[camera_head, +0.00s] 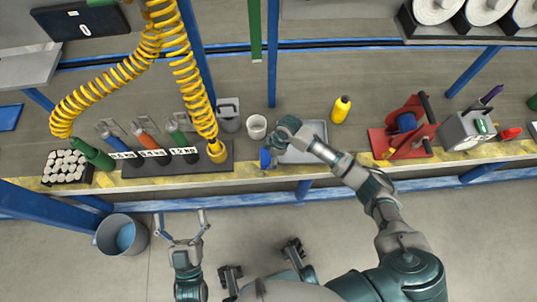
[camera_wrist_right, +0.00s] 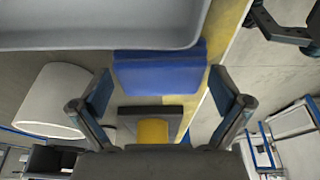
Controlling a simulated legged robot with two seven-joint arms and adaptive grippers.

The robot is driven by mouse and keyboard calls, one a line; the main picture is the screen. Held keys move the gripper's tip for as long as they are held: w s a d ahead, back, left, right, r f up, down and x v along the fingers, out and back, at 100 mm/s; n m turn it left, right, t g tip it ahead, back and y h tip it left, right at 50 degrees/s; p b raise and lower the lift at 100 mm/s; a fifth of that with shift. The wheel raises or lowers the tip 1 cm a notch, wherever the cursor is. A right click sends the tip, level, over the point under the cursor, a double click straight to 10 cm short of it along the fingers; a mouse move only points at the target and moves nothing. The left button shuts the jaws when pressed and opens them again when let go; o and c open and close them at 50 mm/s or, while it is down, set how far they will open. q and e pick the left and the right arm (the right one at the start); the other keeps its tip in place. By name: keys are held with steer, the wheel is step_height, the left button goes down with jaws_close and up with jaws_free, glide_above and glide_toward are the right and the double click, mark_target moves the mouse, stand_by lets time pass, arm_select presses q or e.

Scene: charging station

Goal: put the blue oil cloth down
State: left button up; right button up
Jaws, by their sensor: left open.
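The blue oil cloth (camera_head: 265,158) is a small folded block at the front edge of the workbench, left of the grey tray (camera_head: 308,151). In the right wrist view the cloth (camera_wrist_right: 160,74) spans the gap between my right fingertips, close against the tray rim (camera_wrist_right: 100,38). Whether the cloth rests on the bench is unclear. My left gripper (camera_head: 181,220) is open and empty, in front of the bench.
A white cup (camera_head: 256,127) stands behind the cloth. A rack with coloured tools (camera_head: 175,158) and a yellow coiled hose (camera_head: 185,75) is to the left. A yellow bottle (camera_head: 341,109) and a red reel (camera_head: 405,130) are to the right. A bucket (camera_head: 122,236) stands on the floor.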

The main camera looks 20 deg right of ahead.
arm_select(q)
steer(key=shift+d, duration=0.1)
arm_select(e)
steer(key=shift+d+r, duration=0.1)
